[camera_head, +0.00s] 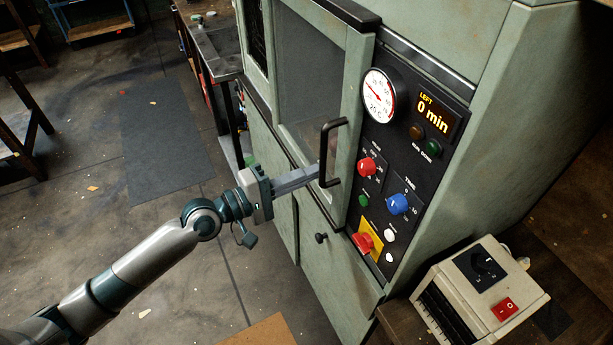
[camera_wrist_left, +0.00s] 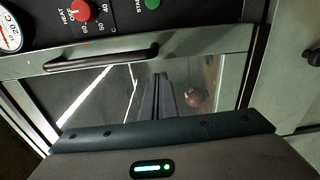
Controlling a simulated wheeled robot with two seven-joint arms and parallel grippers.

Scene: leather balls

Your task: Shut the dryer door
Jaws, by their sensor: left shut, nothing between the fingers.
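The dryer door (camera_head: 352,95) is a pale green frame around a dark glass pane, with a black bar handle (camera_head: 329,150) on its right side. It stands nearly flush with the control panel; I cannot tell whether a small gap is left. My left gripper (camera_head: 314,174) is shut and empty, its fingertips at the door just left of the handle's lower end. I cannot tell if they touch it. In the left wrist view the fingers (camera_wrist_left: 156,95) point at the glass, with the handle (camera_wrist_left: 100,58) beyond. My right gripper is out of view.
The control panel (camera_head: 416,75) right of the door has a dial, "0 min" display, knobs and buttons. A brown ball (camera_wrist_left: 193,97) shows near the fingers through the glass. A cream box (camera_head: 480,290) stands at lower right.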

